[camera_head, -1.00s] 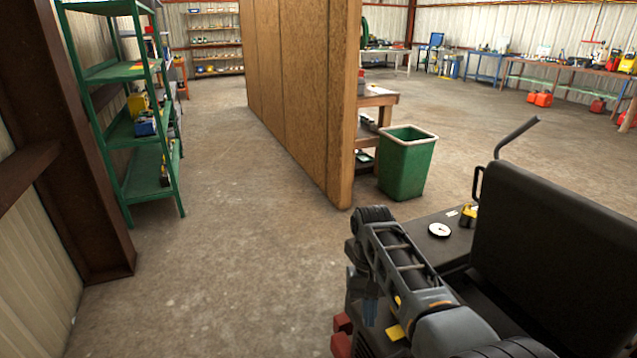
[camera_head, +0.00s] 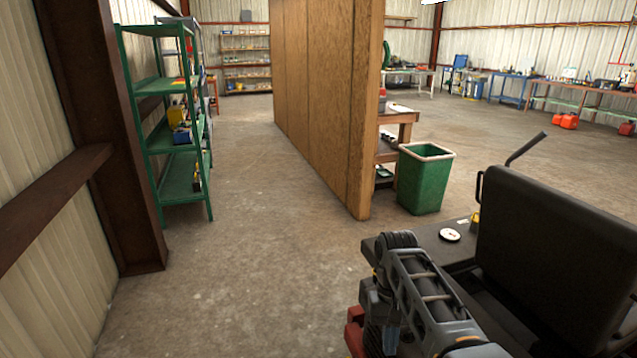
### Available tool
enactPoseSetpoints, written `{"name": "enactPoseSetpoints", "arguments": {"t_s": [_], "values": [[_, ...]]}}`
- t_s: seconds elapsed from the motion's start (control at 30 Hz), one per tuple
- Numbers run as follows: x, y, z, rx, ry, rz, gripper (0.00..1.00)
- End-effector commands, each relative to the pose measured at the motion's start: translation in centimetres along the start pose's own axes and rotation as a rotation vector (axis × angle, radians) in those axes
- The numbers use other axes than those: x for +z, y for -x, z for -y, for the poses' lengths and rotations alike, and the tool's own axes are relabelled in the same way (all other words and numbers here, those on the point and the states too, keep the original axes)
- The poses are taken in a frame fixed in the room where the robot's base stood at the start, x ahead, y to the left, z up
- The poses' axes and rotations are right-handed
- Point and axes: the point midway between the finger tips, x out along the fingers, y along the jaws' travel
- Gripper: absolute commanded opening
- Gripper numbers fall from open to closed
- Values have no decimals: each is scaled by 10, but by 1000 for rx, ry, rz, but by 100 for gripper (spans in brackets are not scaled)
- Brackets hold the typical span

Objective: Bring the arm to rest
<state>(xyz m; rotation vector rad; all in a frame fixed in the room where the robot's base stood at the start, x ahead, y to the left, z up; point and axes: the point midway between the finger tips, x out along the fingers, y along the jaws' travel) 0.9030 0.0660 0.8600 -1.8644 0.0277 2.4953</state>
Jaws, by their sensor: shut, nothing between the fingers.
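My arm (camera_head: 428,295) shows at the lower right as a grey and black ribbed link. Its rounded joint lies near the dark flat surface, and the link runs down out of the bottom of the picture. I cannot make out my gripper or its fingertips. Red parts (camera_head: 355,332) show at the bottom edge to the left of the arm, and I cannot tell what they belong to.
A brown wooden partition (camera_head: 318,110) stands ahead, with a green bin (camera_head: 424,180) at its right. A green shelf rack (camera_head: 181,180) stands left by a steel post (camera_head: 112,150). The concrete floor (camera_head: 240,230) between rack and partition is clear. Workbenches line the back right.

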Motion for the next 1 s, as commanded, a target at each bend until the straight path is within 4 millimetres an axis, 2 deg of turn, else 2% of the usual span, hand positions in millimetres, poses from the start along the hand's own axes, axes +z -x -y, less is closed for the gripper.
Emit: {"name": "enactPoseSetpoints", "arguments": {"t_s": [0.37, 0.63, 0.77, 0.9, 1.0], "values": [[4, -49, -4, -13, 3, -75, 0], [16, -107, -8, -29, 6, -180, 0], [31, -147, -13, -41, 9, -263, 0], [56, -189, -19, -55, 11, -375, 0], [78, -213, -24, -63, 11, -455, 0]]}}
